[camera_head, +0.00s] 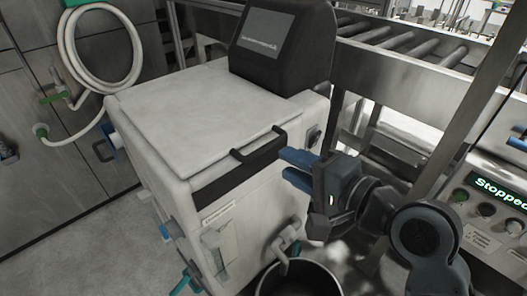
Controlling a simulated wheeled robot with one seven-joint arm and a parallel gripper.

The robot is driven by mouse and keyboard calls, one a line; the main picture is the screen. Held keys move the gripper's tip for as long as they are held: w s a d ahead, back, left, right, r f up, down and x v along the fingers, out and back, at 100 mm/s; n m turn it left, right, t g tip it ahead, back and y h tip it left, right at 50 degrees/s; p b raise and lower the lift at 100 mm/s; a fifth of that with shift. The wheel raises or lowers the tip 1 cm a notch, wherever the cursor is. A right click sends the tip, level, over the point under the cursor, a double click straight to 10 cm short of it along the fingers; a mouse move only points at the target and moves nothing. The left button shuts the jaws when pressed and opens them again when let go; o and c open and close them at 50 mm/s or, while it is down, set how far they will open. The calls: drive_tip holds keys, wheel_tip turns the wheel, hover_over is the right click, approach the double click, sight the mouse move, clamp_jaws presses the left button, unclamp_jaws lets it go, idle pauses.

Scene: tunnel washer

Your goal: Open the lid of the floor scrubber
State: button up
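The floor scrubber (200,180) is a white, boxy machine in the middle of the view. Its flat white lid (185,110) lies shut on top. A black bar handle (258,143) sits on a dark strip at the lid's front right edge. My gripper (283,166) has blue fingers and is just right of the handle, slightly below it in the picture. The two fingers are spread apart with nothing seen between them. Whether a fingertip touches the scrubber's side I cannot tell.
A black console with a screen (268,35) rises behind the lid. A dark bucket (298,282) stands at the front below my arm. A roller conveyor (410,50) is at the back right, and a control panel reading "Stopped" (495,190) at right. A coiled hose (103,50) hangs at left.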

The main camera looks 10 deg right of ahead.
sight(263, 147)
drive_tip(key=shift+r+x, duration=0.15)
drive_tip(key=shift+x, duration=1.9)
drive_tip(key=shift+r+x, duration=0.15)
drive_tip(key=shift+x, duration=1.9)
drive_tip(key=shift+c, duration=0.4)
clamp_jaws()
